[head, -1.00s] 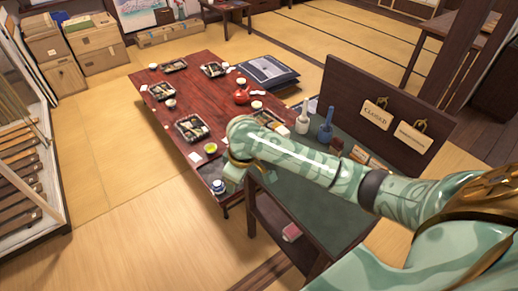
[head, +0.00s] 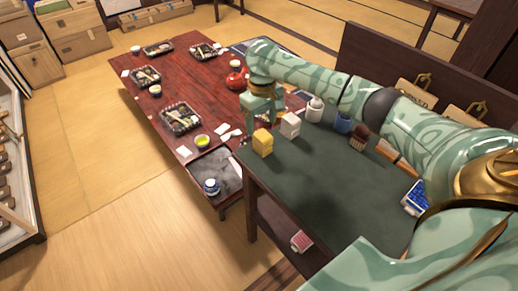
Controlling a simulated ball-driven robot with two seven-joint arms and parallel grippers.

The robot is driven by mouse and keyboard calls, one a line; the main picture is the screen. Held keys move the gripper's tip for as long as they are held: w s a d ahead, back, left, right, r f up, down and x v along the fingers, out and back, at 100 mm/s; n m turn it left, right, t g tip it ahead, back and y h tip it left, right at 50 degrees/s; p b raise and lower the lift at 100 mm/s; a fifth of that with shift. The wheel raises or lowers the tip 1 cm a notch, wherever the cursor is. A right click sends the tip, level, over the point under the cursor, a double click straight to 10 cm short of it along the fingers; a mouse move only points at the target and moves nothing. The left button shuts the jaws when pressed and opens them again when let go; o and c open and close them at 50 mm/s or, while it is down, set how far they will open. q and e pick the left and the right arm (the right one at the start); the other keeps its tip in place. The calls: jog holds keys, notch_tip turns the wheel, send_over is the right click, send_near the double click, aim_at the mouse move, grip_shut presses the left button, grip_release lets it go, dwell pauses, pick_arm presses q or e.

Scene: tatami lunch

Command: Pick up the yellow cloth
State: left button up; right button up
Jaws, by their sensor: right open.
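The yellow cloth (head: 263,142) looks like a small folded yellow block on the near left corner of the dark green top of the side stand (head: 320,190). My right gripper (head: 262,118) hangs just behind and above the yellow cloth, near the stand's left edge. It is open, and the cloth stands free in front of it. The fingertips are partly hidden, so their exact gap to the cloth is hard to tell. My left gripper is not in view.
The low red table (head: 190,85) holds food trays. The stand's front is clear.

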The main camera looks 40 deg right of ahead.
aim_at(263, 135)
jog(key=f, duration=0.1)
jog(key=f+b, duration=0.1)
jog(key=f, duration=0.2)
jog(key=shift+w+d, duration=0.1)
jog(key=shift+d, duration=0.15)
jog(key=shift+f+b, duration=0.2)
jog(key=shift+b, duration=0.2)
notch_tip(263, 135, down, 5)
jog(key=b, duration=0.4)
jog(key=shift+w+f, duration=0.1)
jog(key=shift+f, duration=0.05)
jog(key=shift+r, duration=0.3)
jog(key=c, duration=1.1)
